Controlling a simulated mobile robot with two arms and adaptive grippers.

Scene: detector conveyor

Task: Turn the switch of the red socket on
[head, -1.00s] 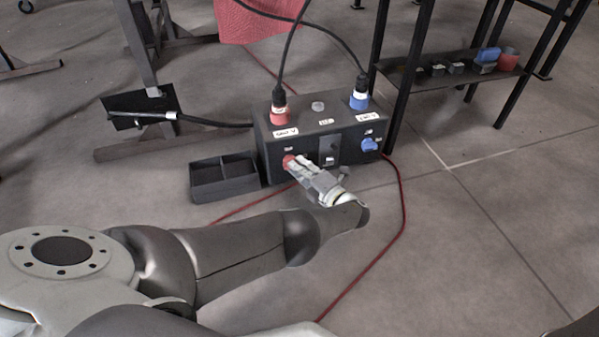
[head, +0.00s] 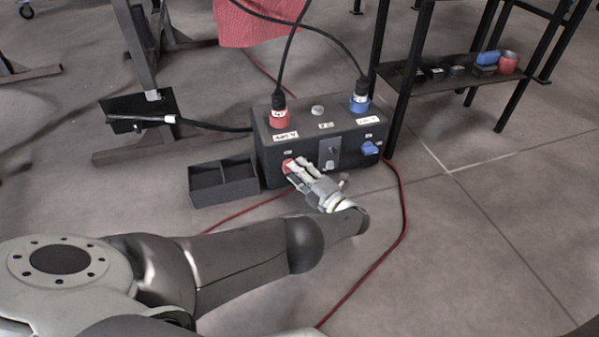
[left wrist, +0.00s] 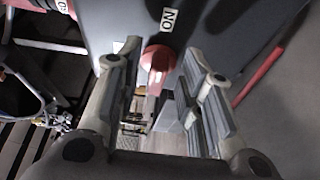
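The dark switch box (head: 272,160) stands on the floor. The red switch knob (head: 288,166) is on the left of its front face, below the red socket (head: 279,118) with its plugged cable. My left gripper (head: 297,169) is at the red knob. In the left wrist view, the red knob (left wrist: 158,58) sits between the two spread fingers of my left gripper (left wrist: 165,72). Gaps show on both sides of the knob. An upside-down ON label (left wrist: 169,19) is just beyond it. My right gripper is not in view.
The blue socket (head: 359,103) and blue knob (head: 369,148) are on the right of the box. An open black tray (head: 224,198) sits left of it. A red cable (head: 402,215) runs along the floor. A rack shelf (head: 425,87) stands behind to the right.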

